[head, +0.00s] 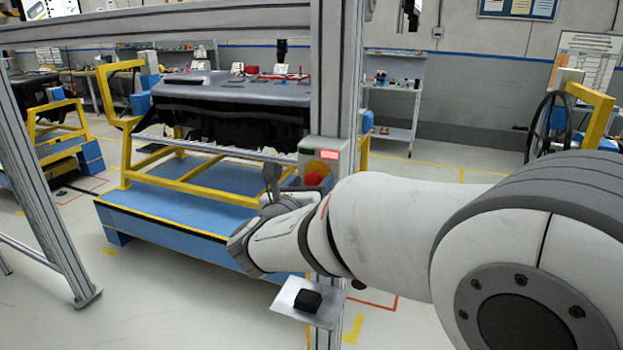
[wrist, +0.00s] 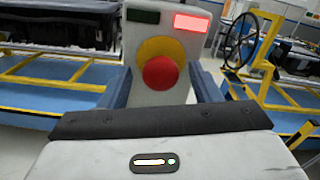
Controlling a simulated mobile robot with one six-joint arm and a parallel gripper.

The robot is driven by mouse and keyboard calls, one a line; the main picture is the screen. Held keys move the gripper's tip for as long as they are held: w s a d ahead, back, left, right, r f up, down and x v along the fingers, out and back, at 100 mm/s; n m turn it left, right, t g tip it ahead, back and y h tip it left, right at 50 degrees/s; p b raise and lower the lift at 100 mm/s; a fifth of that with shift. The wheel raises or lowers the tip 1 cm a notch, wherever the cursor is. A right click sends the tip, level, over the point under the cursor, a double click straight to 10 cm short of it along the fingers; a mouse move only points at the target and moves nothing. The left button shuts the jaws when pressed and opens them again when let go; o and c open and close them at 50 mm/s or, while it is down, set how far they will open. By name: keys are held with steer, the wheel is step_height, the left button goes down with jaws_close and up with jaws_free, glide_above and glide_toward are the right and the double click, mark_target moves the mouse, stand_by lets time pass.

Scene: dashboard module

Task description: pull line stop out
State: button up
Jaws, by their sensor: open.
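The line stop is a red mushroom button (head: 314,178) on a yellow ring, set in a grey box (head: 318,152) on the metal post. In the wrist view the red button (wrist: 160,73) sits in the middle, in front of its yellow ring (wrist: 182,50). A lit red label and a dark green label show above it on the box. My gripper (wrist: 160,90) is open, with one finger on each side of the button. Whether the fingers touch the button or box cannot be told. In the head view my gripper (head: 275,180) is just left of the button, partly hidden by my wrist.
The metal post (head: 337,75) stands right behind my wrist. A small plate (head: 290,296) with a black object (head: 307,301) is fixed low on the post. Behind it a dashboard (head: 235,92) rests on a yellow stand over a blue platform (head: 180,215).

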steer(key=shift+w+d, duration=0.25)
steer(key=shift+w, duration=0.35)
